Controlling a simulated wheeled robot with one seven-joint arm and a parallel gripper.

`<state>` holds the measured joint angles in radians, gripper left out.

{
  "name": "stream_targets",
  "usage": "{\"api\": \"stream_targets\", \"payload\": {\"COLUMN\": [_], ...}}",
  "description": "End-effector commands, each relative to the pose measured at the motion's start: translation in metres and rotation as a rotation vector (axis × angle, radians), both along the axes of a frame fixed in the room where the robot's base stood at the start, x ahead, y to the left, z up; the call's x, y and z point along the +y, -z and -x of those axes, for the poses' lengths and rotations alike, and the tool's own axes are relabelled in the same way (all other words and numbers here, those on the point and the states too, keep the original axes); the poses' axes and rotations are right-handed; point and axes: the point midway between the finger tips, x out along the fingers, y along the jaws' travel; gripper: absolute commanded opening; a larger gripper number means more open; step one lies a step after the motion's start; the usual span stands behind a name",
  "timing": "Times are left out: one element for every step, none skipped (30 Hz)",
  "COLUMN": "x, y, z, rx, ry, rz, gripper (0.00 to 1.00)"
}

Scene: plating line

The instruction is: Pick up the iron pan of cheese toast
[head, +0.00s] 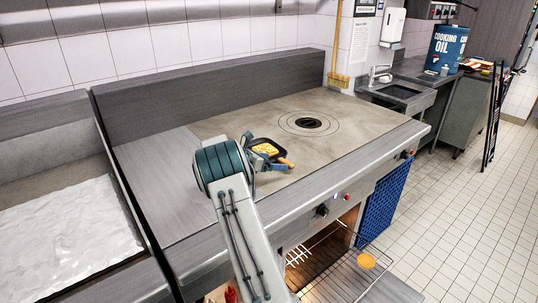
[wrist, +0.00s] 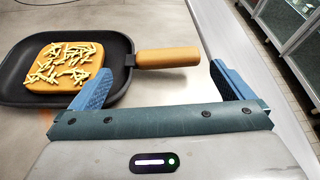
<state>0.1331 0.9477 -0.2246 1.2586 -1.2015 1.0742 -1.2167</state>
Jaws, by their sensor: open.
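The iron pan (wrist: 122,88) is black with a wooden handle (wrist: 168,57) pointing right in the wrist view. It lies flat on the steel cooktop. A square of toast (wrist: 45,68) topped with shredded cheese (wrist: 72,60) sits in it. In the head view the pan (head: 268,144) is partly hidden behind my arm. My gripper (wrist: 160,85) is open, its blue fingers wide apart. In the wrist picture the handle shows beyond and between the fingers. The left finger overlaps the pan's near right rim; I cannot tell whether they touch.
The cooktop (head: 360,115) is clear to the right around a round burner ring (head: 310,124). Below, an open oven has a pulled-out wire rack (head: 335,275) with a round orange item (head: 366,261). A sink (head: 400,92) and cooking oil tin (head: 446,50) stand at the back right.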

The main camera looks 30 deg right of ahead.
Motion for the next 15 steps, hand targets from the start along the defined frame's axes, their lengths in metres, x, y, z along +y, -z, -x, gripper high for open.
{"api": "stream_targets", "payload": {"x": [-0.008, -0.013, -0.019, -0.024, -0.028, -0.033, -0.036, -0.037, -0.039, -0.039, -0.039, -0.039, -0.039, -0.038, -0.038], "y": [0.0, 0.001, 0.002, 0.004, 0.007, 0.009, 0.01, 0.011, 0.013, 0.013, 0.013, 0.013, 0.013, 0.013, 0.013], "z": [0.002, 0.002, 0.004, 0.004, 0.004, 0.004, 0.004, 0.004, 0.004, 0.004, 0.003, 0.003, 0.003, 0.003, 0.003], "rx": [0.001, 0.001, 0.002, 0.002, 0.002, 0.001, 0.001, 0.001, 0.0, 0.0, 0.0, 0.0, 0.0, 0.0, 0.0], "ry": [0.003, 0.003, 0.004, 0.003, 0.003, 0.003, 0.002, 0.002, 0.001, 0.0, 0.0, 0.0, 0.0, 0.0, 0.0], "rz": [-0.001, -0.001, 0.0, -0.001, -0.001, -0.001, -0.001, -0.001, -0.001, -0.001, -0.001, -0.001, -0.001, -0.001, -0.001], "gripper": [1.0, 1.0, 1.0, 1.0, 1.0, 1.0, 1.0, 1.0, 1.0, 1.0, 1.0, 1.0, 1.0, 1.0, 0.97]}}
